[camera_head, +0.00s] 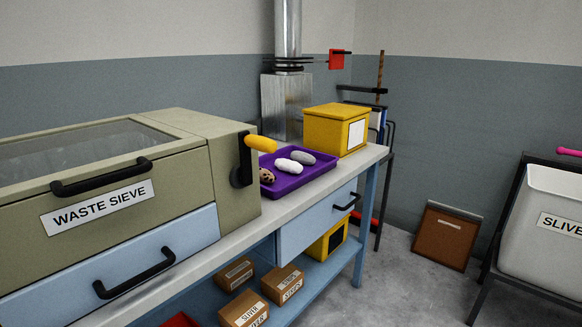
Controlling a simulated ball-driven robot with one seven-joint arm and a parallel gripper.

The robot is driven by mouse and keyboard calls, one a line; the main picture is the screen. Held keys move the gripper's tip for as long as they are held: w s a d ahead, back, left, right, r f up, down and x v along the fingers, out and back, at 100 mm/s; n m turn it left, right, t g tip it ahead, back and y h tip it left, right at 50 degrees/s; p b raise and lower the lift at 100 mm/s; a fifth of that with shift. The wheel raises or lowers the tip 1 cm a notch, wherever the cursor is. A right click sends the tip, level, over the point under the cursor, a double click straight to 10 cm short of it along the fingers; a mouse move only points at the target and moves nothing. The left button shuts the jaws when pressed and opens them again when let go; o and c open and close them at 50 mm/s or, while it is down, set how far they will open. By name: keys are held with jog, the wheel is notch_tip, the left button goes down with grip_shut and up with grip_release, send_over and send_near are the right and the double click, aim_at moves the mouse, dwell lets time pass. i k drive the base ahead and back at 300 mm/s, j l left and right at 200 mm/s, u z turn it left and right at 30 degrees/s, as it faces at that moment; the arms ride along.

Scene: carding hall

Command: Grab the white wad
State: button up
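The white wad (289,166) lies in a purple tray (299,181) on the workbench. A grey wad (303,157) lies just behind and to its right in the tray. A brown speckled wad (267,176) lies to its left, nearer the sieve machine. The white wad shows whole, with nothing in front of it. My gripper is not in view.
A yellow box (336,130) stands behind the tray. A grey bin (545,220) stands at right.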

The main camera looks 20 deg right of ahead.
aim_at(292, 166)
jog(key=i+l+u, duration=0.25)
jog(key=i+l, duration=0.75)
